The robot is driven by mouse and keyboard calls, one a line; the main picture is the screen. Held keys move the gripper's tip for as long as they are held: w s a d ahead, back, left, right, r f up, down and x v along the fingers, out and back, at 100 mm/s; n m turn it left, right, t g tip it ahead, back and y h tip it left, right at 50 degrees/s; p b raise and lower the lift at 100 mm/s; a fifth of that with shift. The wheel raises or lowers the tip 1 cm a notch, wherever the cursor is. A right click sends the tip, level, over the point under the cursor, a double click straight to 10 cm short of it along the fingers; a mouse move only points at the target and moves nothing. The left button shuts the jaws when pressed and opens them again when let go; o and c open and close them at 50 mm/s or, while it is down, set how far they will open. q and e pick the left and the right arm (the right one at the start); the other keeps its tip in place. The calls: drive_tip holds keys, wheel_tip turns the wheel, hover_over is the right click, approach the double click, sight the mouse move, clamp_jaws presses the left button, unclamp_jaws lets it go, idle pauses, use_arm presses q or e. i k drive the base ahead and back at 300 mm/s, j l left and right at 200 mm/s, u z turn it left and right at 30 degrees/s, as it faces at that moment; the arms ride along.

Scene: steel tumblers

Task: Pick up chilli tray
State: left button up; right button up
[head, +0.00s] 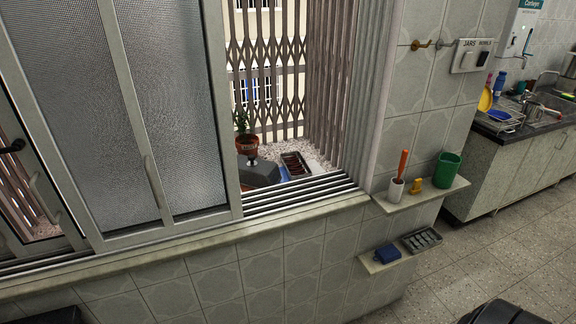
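A dark tray with reddish-brown contents (296,165) lies on the pebbled ledge outside the open window part. It may be the chilli tray, but its contents are too small to tell. A grey compartmented tray (421,240) sits on the lower wall shelf at the right. Neither gripper is in view. Dark rounded shapes at the bottom edge, left and right, seem to be parts of my own body.
A window frame (230,120) and rails (300,195) border the opening. A potted plant (246,143) and a grey domed object (258,173) stand beside the dark tray. The upper shelf (420,194) holds a green cup (447,170). Floor at the right is open.

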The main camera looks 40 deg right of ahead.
sight(296, 168)
drive_tip(key=i+z, duration=0.35)
drive_tip(key=i, duration=0.15)
drive_tip(key=i+z, duration=0.3)
drive_tip(key=i, duration=0.15)
